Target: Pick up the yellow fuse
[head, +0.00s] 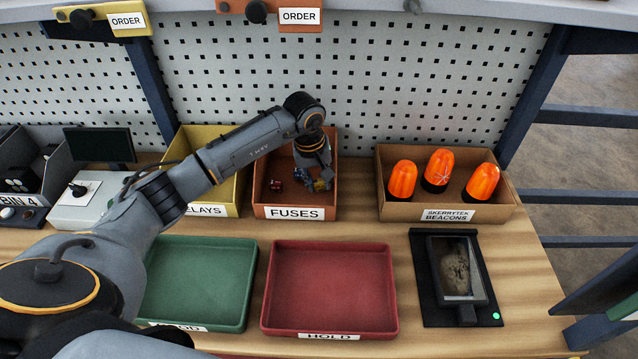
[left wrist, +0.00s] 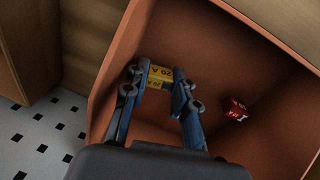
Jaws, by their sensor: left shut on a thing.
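The yellow fuse (left wrist: 160,77), marked 20 A, is between the fingertips of my left gripper (head: 318,183) inside the orange-brown FUSES bin (head: 259,178). In the left wrist view the blue fingers are shut on it from both sides, near one wall of the bin (left wrist: 218,38). In the head view the gripper mostly hides the fuse. A red fuse (head: 276,185) lies loose on the bin floor, apart from the gripper; it also shows in the left wrist view (left wrist: 235,109). My right gripper is not in view.
A yellow RELAYS bin (head: 236,195) stands left of the FUSES bin, and a SKERRYTEK BEACONS box (head: 395,211) with orange beacons stands right. In front are a green tray (head: 200,278), an empty red HOLD tray (head: 330,290) and a dark device (head: 428,290). A perforated panel rises behind.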

